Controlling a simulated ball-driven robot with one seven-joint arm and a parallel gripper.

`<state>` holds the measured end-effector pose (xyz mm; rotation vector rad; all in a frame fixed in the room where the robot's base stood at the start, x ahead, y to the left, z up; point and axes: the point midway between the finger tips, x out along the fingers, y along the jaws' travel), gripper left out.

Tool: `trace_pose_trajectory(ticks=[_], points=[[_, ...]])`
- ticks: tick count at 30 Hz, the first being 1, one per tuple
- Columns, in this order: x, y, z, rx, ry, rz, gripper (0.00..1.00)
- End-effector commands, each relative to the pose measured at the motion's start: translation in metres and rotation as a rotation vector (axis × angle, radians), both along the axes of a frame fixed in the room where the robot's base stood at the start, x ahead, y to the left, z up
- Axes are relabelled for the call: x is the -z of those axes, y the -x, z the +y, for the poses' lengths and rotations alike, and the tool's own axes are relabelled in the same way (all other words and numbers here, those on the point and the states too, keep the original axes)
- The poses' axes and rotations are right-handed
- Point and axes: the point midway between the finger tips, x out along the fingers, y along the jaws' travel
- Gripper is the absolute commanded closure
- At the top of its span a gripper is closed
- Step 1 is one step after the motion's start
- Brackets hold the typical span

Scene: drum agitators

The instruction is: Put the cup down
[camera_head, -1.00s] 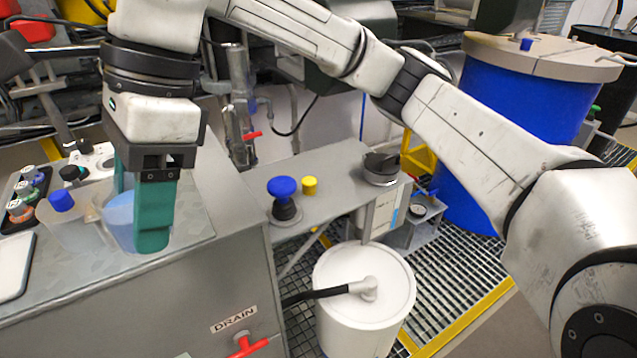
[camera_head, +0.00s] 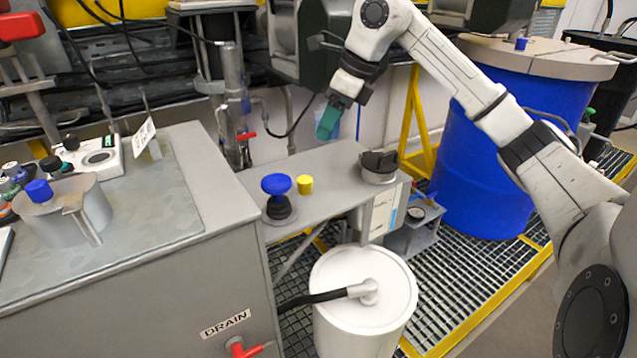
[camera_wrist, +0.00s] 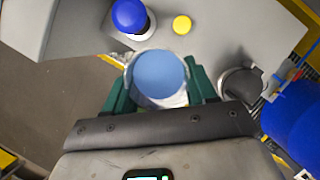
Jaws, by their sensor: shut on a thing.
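The cup (camera_wrist: 160,76) is a clear-walled cup with light blue contents, seen from above in the wrist view. It sits between the two green fingers of my gripper (camera_wrist: 160,95), which is shut on it. In the head view my gripper (camera_head: 328,120) is held over the back part of the grey metal shelf (camera_head: 335,165). There the cup is mostly hidden behind the green fingers. Whether its base touches the shelf cannot be told.
A blue knob (camera_head: 277,185) and a yellow button (camera_head: 305,184) are on the shelf, left of my gripper. A dark-topped round fitting (camera_head: 379,166) is at its right end. A white drum (camera_head: 365,300) stands below, and a blue drum (camera_head: 490,150) stands right.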

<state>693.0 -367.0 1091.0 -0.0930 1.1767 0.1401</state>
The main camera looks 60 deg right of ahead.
Motion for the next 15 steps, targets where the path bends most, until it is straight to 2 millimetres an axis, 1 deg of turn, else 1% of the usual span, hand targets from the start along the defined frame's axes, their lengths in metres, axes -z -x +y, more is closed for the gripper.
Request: trace_pose_trajectory(ticks=[1, 3, 6, 10, 12, 15], points=[[0.009, 0.013, -0.019, 0.055, -0.003, -0.001, 0.81], [0.019, 0.03, -0.042, 0.122, -0.004, -0.001, 0.81], [0.031, 0.054, -0.07, 0.207, -0.004, -0.001, 0.81], [0.044, 0.081, -0.098, 0.295, -0.002, -0.001, 0.81], [0.05, 0.093, -0.108, 0.33, -0.002, -0.001, 0.81], [0.055, 0.105, -0.119, 0.368, 0.0, -0.001, 0.81]])
